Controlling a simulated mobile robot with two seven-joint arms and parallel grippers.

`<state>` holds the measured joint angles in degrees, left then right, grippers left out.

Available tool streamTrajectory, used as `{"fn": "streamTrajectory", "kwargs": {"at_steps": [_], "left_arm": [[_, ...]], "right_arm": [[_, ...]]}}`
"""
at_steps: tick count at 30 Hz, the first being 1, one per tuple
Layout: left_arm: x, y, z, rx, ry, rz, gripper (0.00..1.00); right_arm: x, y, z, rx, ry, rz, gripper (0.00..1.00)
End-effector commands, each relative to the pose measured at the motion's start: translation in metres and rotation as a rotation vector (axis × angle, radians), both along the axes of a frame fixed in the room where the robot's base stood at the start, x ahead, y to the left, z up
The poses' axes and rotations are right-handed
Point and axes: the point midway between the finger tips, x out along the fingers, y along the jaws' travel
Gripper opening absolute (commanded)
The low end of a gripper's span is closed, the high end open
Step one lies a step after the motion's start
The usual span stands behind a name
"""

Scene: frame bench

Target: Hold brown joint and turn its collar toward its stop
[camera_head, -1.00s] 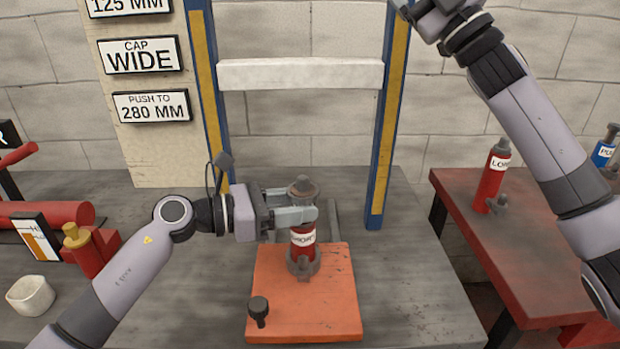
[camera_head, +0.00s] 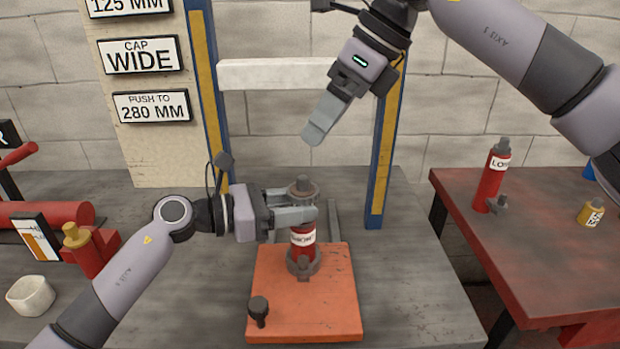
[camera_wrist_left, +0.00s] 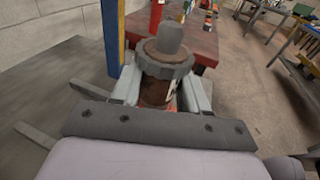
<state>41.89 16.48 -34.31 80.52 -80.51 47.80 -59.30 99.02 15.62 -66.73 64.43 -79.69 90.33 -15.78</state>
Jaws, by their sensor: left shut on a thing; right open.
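The brown joint (camera_head: 303,237) stands upright on an orange base plate (camera_head: 333,309), red with a white label in the head view. Its upper part looks rusty brown in the left wrist view (camera_wrist_left: 157,92). A grey notched collar (camera_wrist_left: 165,62) with a knob on top caps it; the collar also shows in the head view (camera_head: 303,188). My left gripper (camera_head: 299,214) is shut on the joint just below the collar, a finger on each side. My right gripper (camera_head: 320,130) is open and empty, above and slightly right of the collar, pointing down-left and apart from it.
A blue-and-yellow frame with a white crossbar (camera_head: 300,74) stands behind the joint. A black knob (camera_head: 259,308) rises from the plate's front left. A red cylinder (camera_head: 491,178) and a yellow one (camera_head: 591,213) stand on the right table. A white cup (camera_head: 31,296) is at left.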

Motion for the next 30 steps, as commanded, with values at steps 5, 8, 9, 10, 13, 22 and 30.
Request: {"fn": "streamTrajectory", "kwargs": {"at_steps": [5,8,9,10,13,22,30], "left_arm": [[0.0,0.0,0.002,-0.003,-0.002,0.0,0.27],[0.0,0.0,0.002,-0.003,-0.002,0.0,0.27],[0.0,0.0,0.002,-0.003,-0.002,0.0,0.27],[0.0,0.0,0.002,-0.003,-0.002,0.0,0.27],[0.0,0.0,0.002,-0.003,-0.002,0.0,0.27],[0.0,0.0,0.002,-0.003,-0.002,0.0,0.27],[0.0,0.0,0.002,-0.003,-0.002,0.0,0.27]], "right_arm": [[0.003,-0.016,-0.006,-0.127,-0.031,0.003,0.81],[0.005,-0.016,-0.014,-0.144,-0.032,0.004,0.81],[0.005,-0.014,-0.018,-0.145,-0.033,0.004,0.81],[0.006,-0.012,-0.022,-0.144,-0.032,0.004,0.81],[0.008,-0.005,-0.04,-0.142,-0.03,0.005,0.81],[0.015,0.016,-0.093,-0.138,-0.031,0.004,0.81],[0.019,0.025,-0.115,-0.138,-0.033,0.003,0.81]]}}
